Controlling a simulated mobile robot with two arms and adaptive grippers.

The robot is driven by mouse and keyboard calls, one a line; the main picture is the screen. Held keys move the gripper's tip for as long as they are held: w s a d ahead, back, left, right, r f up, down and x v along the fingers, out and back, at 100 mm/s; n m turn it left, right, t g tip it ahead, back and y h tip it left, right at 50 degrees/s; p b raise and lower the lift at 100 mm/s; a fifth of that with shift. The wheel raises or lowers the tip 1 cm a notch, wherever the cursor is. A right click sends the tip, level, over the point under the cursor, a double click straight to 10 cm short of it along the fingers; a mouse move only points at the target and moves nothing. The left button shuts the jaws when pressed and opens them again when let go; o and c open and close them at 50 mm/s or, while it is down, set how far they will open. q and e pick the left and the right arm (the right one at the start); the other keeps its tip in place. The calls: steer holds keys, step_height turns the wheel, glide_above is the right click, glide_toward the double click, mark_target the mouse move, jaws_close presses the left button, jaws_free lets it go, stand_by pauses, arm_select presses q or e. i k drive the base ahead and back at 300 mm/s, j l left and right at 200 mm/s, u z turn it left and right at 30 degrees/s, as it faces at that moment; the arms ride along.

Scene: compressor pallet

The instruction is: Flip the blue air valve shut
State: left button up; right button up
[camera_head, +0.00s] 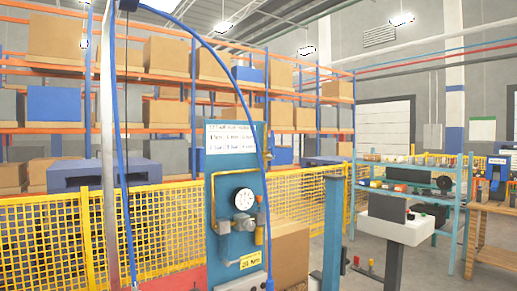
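A blue panel (233,262) stands upright near the middle, with a white sign (230,137) at its top. It carries a round white gauge (244,199), grey fittings (241,224) and a yellow pipe (213,185). A blue hose (224,66) arches over from the upper left and runs down the panel's right side to its lower edge. I cannot pick out a blue valve handle for certain, nor tell its position. Neither of my grippers is in view.
A yellow mesh fence (160,228) runs behind the panel. A cardboard box (290,252) stands right of it, then a blue post (333,225) and a white-topped stand (398,228). Loaded racks (180,78) fill the back. Grey floor (430,268) shows at the right.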

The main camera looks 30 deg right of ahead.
mark_target(271, 156)
steer(key=z, duration=0.95)
